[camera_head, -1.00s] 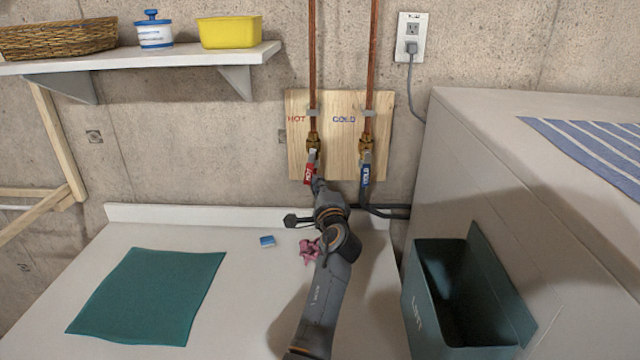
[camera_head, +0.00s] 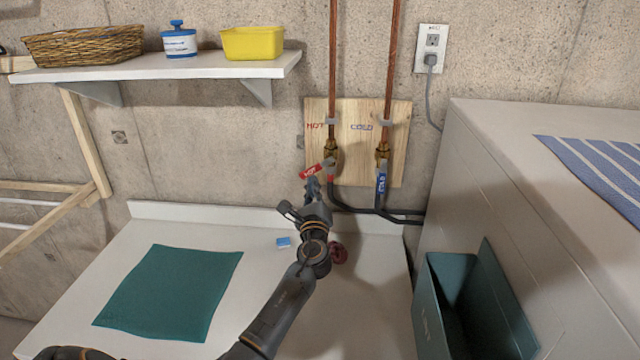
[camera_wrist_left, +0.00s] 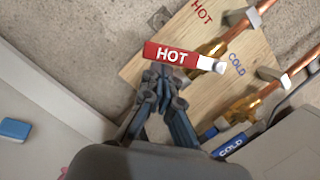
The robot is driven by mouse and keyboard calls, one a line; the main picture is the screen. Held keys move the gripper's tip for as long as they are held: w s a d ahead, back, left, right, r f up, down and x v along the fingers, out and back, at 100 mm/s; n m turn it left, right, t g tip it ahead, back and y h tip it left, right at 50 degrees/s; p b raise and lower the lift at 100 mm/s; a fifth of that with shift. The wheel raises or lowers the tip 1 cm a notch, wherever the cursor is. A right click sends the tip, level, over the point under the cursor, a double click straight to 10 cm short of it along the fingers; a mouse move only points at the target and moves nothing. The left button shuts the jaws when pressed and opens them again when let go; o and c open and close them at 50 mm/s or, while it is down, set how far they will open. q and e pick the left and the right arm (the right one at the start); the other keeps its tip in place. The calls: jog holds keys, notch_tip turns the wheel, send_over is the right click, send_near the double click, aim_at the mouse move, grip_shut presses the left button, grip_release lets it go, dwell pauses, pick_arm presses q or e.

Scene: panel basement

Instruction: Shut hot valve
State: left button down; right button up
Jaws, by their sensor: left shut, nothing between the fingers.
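The hot valve's red handle (camera_head: 312,171) sits on the left copper pipe of a wooden board (camera_head: 399,140). It points left and slightly down, across the pipe line. In the left wrist view the red HOT handle (camera_wrist_left: 172,54) lies just beyond my fingertips. My left gripper (camera_head: 312,186) is shut and empty, close below the handle; whether it touches I cannot tell. The cold valve's blue handle (camera_head: 381,184) hangs straight down, in line with its pipe, and shows in the left wrist view (camera_wrist_left: 231,146). My right gripper is not in view.
A white counter (camera_head: 160,232) holds a teal cloth (camera_head: 168,292), a small blue block (camera_head: 283,242) and a reddish item (camera_head: 338,253) partly behind my arm. A white appliance (camera_head: 480,170) and teal bin (camera_head: 432,310) stand right. A shelf (camera_head: 150,68) hangs upper left.

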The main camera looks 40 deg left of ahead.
aim_at(302, 174)
pick_arm(q)
jog(key=r+m+p, duration=0.1)
jog(key=m, duration=0.1)
jog(key=a+m+t+h+p, duration=0.1)
jog(key=m, duration=0.1)
jog(key=s+a+r+m+p, duration=0.1)
jog(key=m, duration=0.1)
jog(key=shift+s+r+t, duration=0.1)
jog(key=shift+r+t, duration=0.2)
jog(key=shift+r, duration=0.2)
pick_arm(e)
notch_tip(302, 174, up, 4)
pick_arm(q)
jog(key=shift+s+a+r+p, duration=0.1)
jog(key=shift+r+p, duration=0.05)
jog(key=shift+p, duration=0.2)
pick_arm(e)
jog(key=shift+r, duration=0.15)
